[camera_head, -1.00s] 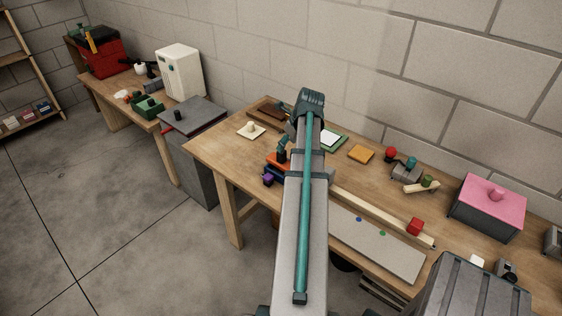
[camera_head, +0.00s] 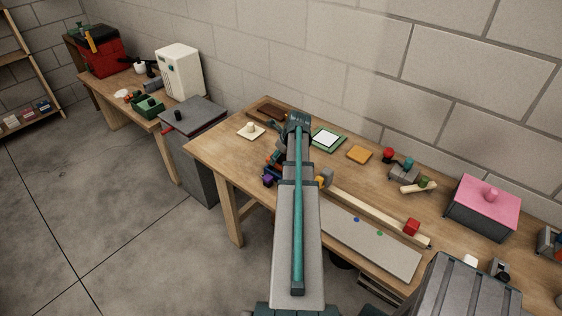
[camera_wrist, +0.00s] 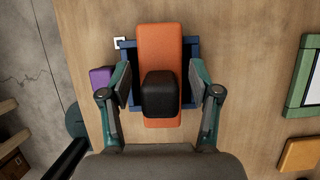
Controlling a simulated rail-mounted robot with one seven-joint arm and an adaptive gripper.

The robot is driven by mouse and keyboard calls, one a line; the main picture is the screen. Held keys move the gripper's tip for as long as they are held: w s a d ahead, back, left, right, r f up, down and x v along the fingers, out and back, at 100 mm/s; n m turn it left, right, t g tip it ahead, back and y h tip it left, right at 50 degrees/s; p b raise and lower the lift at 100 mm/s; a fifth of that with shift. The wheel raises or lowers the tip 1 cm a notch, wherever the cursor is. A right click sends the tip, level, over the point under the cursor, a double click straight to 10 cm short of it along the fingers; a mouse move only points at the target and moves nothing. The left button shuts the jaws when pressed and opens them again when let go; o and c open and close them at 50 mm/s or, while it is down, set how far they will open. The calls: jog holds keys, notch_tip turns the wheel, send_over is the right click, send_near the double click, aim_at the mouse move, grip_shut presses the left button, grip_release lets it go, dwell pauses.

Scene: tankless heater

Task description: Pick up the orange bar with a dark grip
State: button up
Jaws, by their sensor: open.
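The orange bar (camera_wrist: 161,58) lies across a dark blue holder (camera_wrist: 191,69) on the wooden table in the wrist view. Its black block-shaped grip (camera_wrist: 160,94) rises from the bar near its lower part. My gripper (camera_wrist: 164,84) is open, with one finger on each side of the bar and grip. Both fingertips overlap the blue holder in the picture. I cannot tell whether either finger touches it. In the head view my arm hides most of the bar and the gripper.
A purple block (camera_wrist: 101,78) sits left of the holder. A green-framed white panel (camera_head: 327,139) and an orange-yellow square (camera_head: 359,155) lie to the right. A wooden rail with a red block (camera_head: 411,227) runs along the table. The table's left edge is close.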

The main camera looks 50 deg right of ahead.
jog(key=shift+f, duration=0.1)
grip_shut()
dwell(0.3)
dwell(0.4)
